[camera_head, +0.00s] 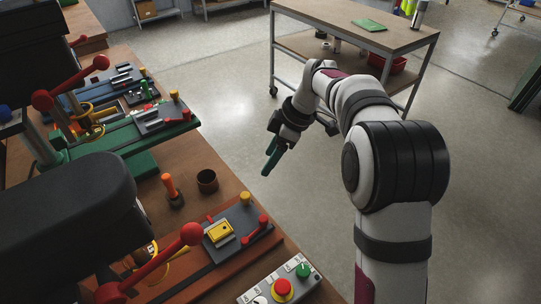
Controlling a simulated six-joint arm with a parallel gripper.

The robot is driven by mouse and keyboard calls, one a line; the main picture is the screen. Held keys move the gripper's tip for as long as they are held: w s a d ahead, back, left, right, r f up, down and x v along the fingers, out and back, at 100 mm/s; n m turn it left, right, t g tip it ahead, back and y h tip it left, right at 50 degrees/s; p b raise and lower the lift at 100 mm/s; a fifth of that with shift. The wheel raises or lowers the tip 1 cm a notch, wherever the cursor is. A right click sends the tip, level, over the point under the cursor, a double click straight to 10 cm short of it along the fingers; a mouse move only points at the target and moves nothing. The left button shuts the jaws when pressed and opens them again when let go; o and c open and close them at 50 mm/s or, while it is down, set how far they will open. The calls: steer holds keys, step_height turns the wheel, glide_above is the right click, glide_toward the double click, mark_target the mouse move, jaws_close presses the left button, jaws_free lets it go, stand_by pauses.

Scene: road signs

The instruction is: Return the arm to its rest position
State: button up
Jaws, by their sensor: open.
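My gripper (271,157) is in the head camera view, near the middle, at the end of my white and dark arm. It hangs over the open floor, to the right of the workbench and apart from it. Its teal fingers point down and slightly left. Nothing shows between the fingers. My arm rises from the lower right, bends at the large black joint and reaches toward the upper middle.
A wooden workbench (172,222) at left carries machines with red levers, a green fixture (120,141), an orange-handled tool (172,190), a dark cup (207,181) and a button box (281,289). A wheeled table (340,35) stands behind my arm. The floor between is clear.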

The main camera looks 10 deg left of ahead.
stand_by(0.3)
steer(key=s+d+r+m, duration=0.5)
steer(key=s+d+m, duration=0.15)
steer(key=s, duration=0.35)
steer(key=s+d+f+m+h, duration=0.1)
steer(key=s+d+f+m, duration=0.1)
steer(key=s+m, duration=0.6)
steer(key=s+d+f+m+h, duration=0.1)
steer(key=s+d+m, duration=0.4)
steer(key=s+m, duration=0.4)
steer(key=s, duration=0.6)
steer(key=shift+s+f+h, duration=0.15)
steer(key=shift+f+h, duration=0.15)
steer(key=shift+f, duration=0.1)
steer(key=shift+d, duration=0.1)
